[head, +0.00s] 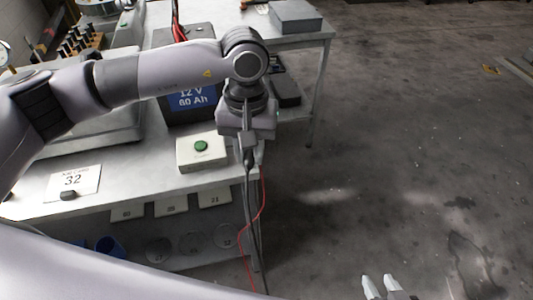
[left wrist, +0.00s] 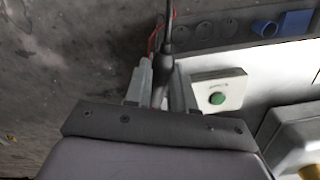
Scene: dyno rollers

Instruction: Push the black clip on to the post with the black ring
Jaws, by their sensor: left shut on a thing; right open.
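My left gripper (head: 248,140) hangs beyond the right edge of the bench, fingers down. It is shut on a dark piece that looks like the black clip (left wrist: 164,62), which shows between the fingers in the left wrist view. A black cable (head: 250,190) hangs down from it. The battery (head: 182,117), labelled 12 V 60 Ah, stands on the bench to the left of the gripper, partly behind my left arm. I cannot make out the post with the black ring; my arm covers part of the battery top. My right gripper (head: 381,288) is open and empty at the bottom edge.
A white box with a green button (head: 201,152) stands near the bench's front right corner. A card marked 32 (head: 72,182) lies left of it. A red cable (head: 262,205) hangs beside the bench. Dark boxes (head: 285,90) stand behind the gripper. Open floor lies right.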

